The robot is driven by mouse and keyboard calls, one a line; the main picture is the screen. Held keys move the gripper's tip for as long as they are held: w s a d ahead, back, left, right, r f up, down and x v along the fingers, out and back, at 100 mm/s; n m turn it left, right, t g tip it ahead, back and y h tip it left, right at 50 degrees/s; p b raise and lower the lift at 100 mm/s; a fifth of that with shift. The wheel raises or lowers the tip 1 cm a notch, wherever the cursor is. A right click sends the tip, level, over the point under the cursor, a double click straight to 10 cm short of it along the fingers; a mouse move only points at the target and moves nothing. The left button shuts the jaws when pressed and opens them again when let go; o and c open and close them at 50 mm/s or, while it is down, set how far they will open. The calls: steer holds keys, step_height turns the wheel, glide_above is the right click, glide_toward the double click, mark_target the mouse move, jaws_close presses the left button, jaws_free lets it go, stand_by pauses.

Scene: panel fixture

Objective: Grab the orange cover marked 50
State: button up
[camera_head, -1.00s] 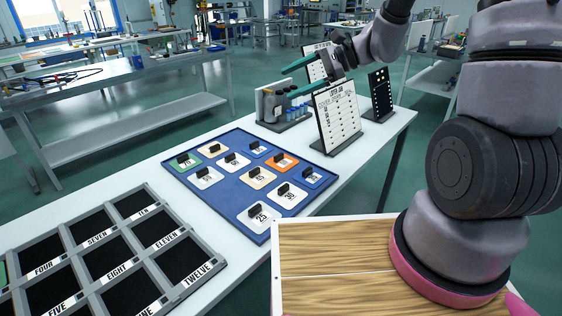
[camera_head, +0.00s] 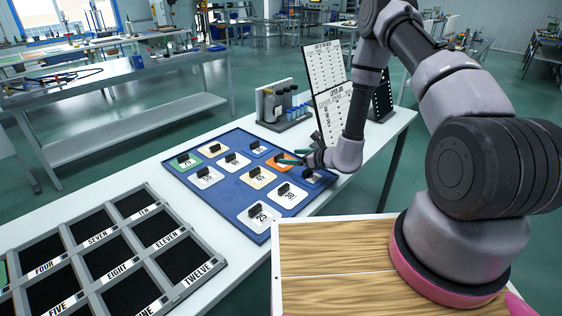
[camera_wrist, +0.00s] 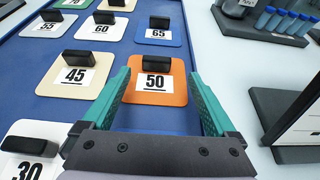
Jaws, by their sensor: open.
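The orange cover marked 50 (camera_wrist: 173,96) lies flat on the blue tray (camera_wrist: 125,118), with a black block handle (camera_wrist: 157,64) standing on its far part. In the head view the orange cover (camera_head: 272,164) is partly hidden by my gripper. My gripper (camera_wrist: 158,80) is open, its two green fingers pointing at the orange cover, one to each side of it in the wrist view. Nothing is between the fingers' grip; they look apart from the handle. In the head view my gripper (camera_head: 290,158) is low over the right side of the blue tray.
Neighbouring covers are marked 45 (camera_wrist: 75,80), 65 (camera_wrist: 158,36), 60 (camera_wrist: 101,30) and 30 (camera_wrist: 30,165). A rack with blue tubes (camera_wrist: 283,22) and a dark-based panel stand (camera_wrist: 300,120) are on the right. A grey compartment frame (camera_head: 120,225) lies at left.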

mark_target(279, 154)
steer(key=x, duration=0.7)
steer(key=shift+a+r, duration=0.2)
steer(key=shift+a, duration=0.2)
jaws_close()
steer(key=shift+r, duration=0.15)
